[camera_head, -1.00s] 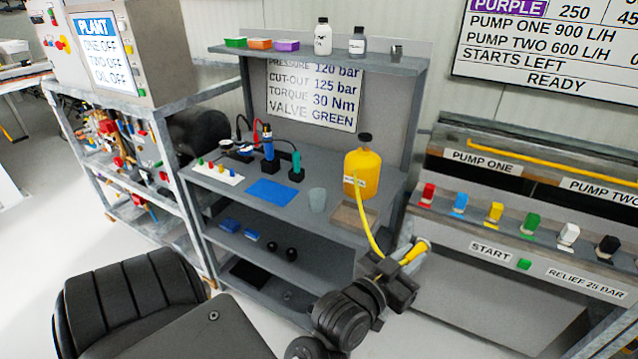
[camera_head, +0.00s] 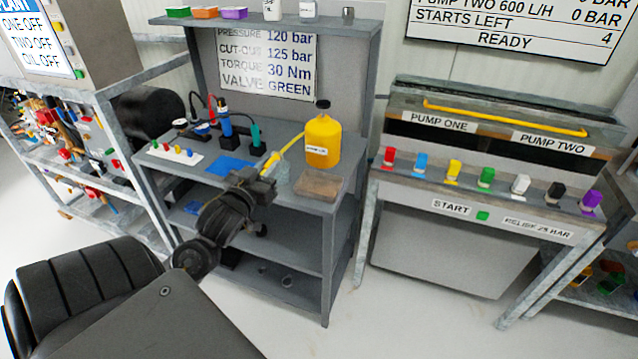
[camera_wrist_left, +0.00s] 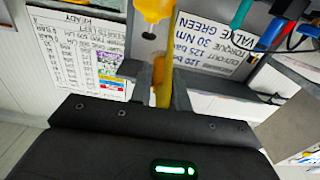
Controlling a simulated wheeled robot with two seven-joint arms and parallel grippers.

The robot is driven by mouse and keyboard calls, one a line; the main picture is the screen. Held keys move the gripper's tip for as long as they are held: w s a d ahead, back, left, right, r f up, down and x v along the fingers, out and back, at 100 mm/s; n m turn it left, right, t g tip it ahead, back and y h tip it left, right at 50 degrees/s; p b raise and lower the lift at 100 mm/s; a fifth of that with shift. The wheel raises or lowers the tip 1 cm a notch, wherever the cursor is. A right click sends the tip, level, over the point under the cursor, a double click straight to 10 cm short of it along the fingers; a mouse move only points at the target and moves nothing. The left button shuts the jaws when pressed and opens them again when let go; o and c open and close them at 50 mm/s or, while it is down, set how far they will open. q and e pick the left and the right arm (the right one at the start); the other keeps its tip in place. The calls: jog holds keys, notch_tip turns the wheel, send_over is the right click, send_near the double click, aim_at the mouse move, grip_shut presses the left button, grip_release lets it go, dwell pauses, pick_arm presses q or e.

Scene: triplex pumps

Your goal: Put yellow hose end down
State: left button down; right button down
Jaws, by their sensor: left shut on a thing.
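A yellow bottle (camera_head: 323,142) with a dark cap stands upright on the grey bench's top. A thin yellow hose (camera_head: 292,145) runs from it to the left and down to my left gripper (camera_head: 262,172). My left gripper is shut on the yellow hose end (camera_head: 270,161), above the bench's front part, left of the bottle. In the left wrist view, the hose end (camera_wrist_left: 163,92) shows between the fingers, with part of a yellow object (camera_wrist_left: 154,9) beyond it. I cannot tell how far the hose end is from the bench top. My right gripper is not in view.
A clear cup (camera_head: 284,177) stands close beside the gripper. A brown tray (camera_head: 318,184) lies at the bench's front right. A blue mat (camera_head: 230,166) and a white peg board (camera_head: 172,152) lie to the left. The pump stand (camera_head: 480,190) is to the right.

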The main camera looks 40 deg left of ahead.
pick_arm(q)
jog(key=w+d+f, duration=0.2)
jog(key=w+f, duration=0.1)
jog(key=w+d+f, duration=0.2)
jog(key=w, duration=0.2)
jog(key=w+d+f, duration=0.2)
jog(key=w+f, duration=0.1)
jog(key=w, duration=0.1)
jog(key=shift+w+d+f, duration=0.1)
jog(key=shift+w+f, duration=0.05)
jog(key=shift+f, duration=0.15)
jog(key=shift+w+d+f, duration=0.3)
jog(key=shift+w+f, duration=0.15)
jog(key=shift+f, duration=0.15)
notch_tip(320, 180, down, 3)
jog(key=shift+w+f+p, duration=0.1)
jog(key=shift+p, duration=0.2)
jog(key=c, duration=1.3)
grip_release()
jog(key=shift+c, duration=0.2)
